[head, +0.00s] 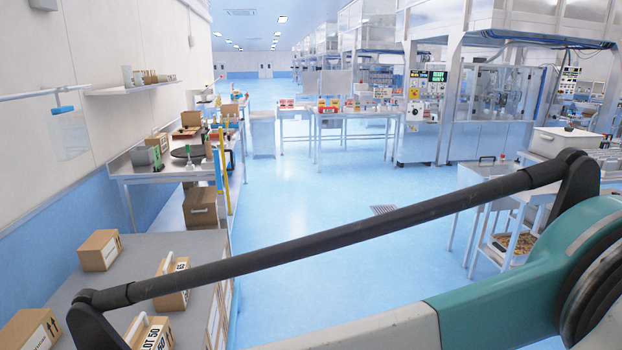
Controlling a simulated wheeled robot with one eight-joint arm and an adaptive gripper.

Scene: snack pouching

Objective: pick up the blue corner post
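A thin blue upright piece, which looks like the blue corner post (218,169), shows at the front right end of the metal workbench (150,172) on the left of the head view. It stands just left of a taller yellow post (225,165). It is small in the picture, so I cannot tell whether it rests on the bench or is fixed to it. My gripper is not in view. Only links of my arm show, crossing the foreground.
A grey surface with cardboard boxes (100,250) fills the lower left. The workbench also holds a dark round disc (188,152) and small containers. A metal cart (485,215) stands at right. Blue floor (300,190) is open in the middle.

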